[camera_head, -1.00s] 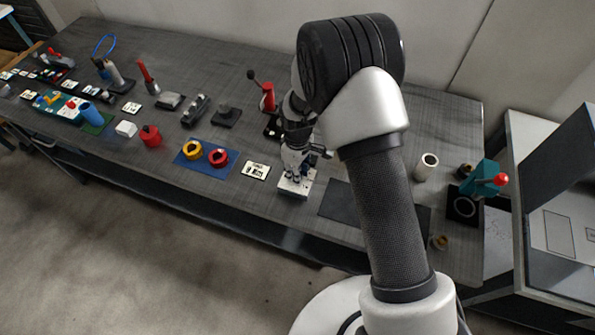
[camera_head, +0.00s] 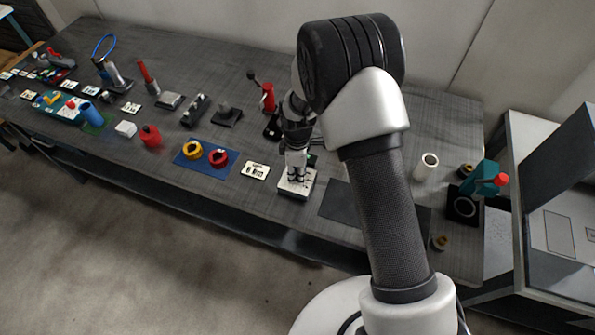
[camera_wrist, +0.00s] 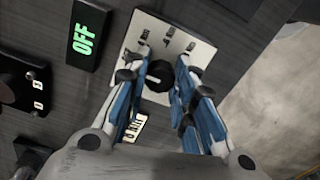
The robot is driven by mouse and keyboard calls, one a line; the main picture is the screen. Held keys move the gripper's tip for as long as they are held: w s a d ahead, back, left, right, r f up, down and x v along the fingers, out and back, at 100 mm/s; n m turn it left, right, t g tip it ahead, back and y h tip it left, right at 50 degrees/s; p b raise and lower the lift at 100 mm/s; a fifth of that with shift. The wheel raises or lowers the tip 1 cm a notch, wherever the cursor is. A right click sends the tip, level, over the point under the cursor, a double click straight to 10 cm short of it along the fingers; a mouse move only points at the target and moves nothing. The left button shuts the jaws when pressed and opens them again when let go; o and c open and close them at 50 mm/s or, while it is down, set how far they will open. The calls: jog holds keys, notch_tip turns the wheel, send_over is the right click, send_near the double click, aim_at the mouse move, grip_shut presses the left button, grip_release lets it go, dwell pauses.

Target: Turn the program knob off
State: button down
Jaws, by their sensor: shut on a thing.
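The program knob (camera_wrist: 160,76) is a round black dial on a white plate (camera_wrist: 164,28) with small dark marks around it. In the wrist view my gripper (camera_wrist: 156,66) has one finger on each side of the knob, closed on it. The fingers hide parts of the plate, and I cannot tell which mark the knob points at. A black sign (camera_wrist: 88,36) beside the plate shows "OFF" in green letters. In the head view my gripper (camera_head: 295,174) points down onto the white plate (camera_head: 304,189), and the knob is hidden by it.
A white label card (camera_head: 256,171) and a blue mat (camera_head: 204,167) with yellow and red rings lie left of the plate. A dark flat mat (camera_head: 344,202) lies right. A red-handled fixture (camera_head: 268,98) stands behind. The table's front edge is close to the plate.

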aim_at(297, 173)
jog(key=c, duration=1.3)
grip_release()
notch_tip(297, 173, up, 12)
jog(key=shift+r, duration=0.1)
